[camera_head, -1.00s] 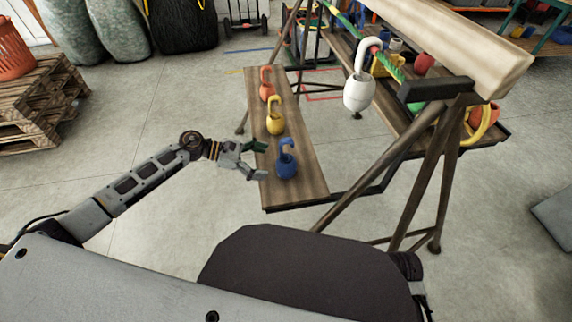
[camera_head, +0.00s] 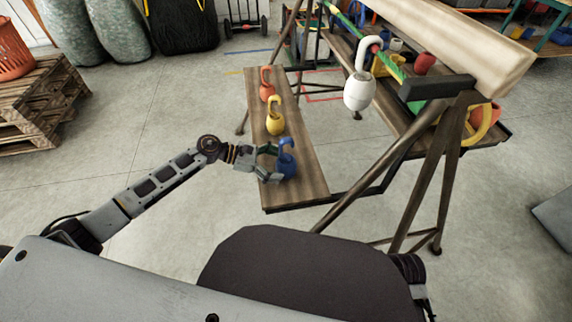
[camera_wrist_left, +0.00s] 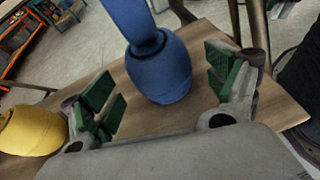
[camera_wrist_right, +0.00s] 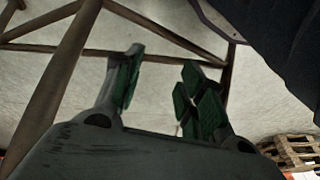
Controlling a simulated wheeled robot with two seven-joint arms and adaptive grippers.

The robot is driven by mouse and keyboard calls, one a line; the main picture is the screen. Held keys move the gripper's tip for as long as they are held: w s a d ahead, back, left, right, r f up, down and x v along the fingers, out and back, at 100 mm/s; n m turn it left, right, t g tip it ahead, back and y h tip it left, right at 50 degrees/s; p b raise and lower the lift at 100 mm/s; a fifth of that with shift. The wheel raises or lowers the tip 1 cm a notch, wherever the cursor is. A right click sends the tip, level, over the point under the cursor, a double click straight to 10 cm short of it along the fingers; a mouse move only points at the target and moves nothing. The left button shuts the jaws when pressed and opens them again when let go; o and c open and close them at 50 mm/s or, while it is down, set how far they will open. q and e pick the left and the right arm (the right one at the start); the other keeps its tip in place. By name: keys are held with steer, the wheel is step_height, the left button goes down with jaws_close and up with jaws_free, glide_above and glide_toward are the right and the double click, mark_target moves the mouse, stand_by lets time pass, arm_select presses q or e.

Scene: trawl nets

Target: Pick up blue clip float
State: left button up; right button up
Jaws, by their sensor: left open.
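The blue clip float (camera_head: 287,163) stands upright on the near end of the wooden shelf board (camera_head: 300,188), with its hook on top. My left gripper (camera_head: 272,163) is open at the float, its fingers on either side of it. In the left wrist view the blue float (camera_wrist_left: 158,72) stands between the open, green-padded fingers (camera_wrist_left: 168,90), with gaps to both pads. My right gripper (camera_wrist_right: 158,88) shows only in the right wrist view. It is open and empty, over the floor near the stand's legs.
A yellow clip float (camera_head: 275,122) stands just behind the blue one, and it shows close to a left finger in the wrist view (camera_wrist_left: 32,130). A red clip float (camera_head: 266,88) is farther back. A white float (camera_head: 359,92) hangs at the wooden trestle (camera_head: 440,130) on the right.

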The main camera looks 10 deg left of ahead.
mark_target(287, 166)
arm_select(q)
steer(key=shift+x, duration=1.85)
arm_select(e)
steer(key=shift+w+r, duration=0.25)
steer(key=shift+r, duration=0.55)
steer(key=shift+s+f, duration=0.15)
arm_select(q)
steer(key=shift+r, duration=0.1)
steer(key=c, duration=1.2)
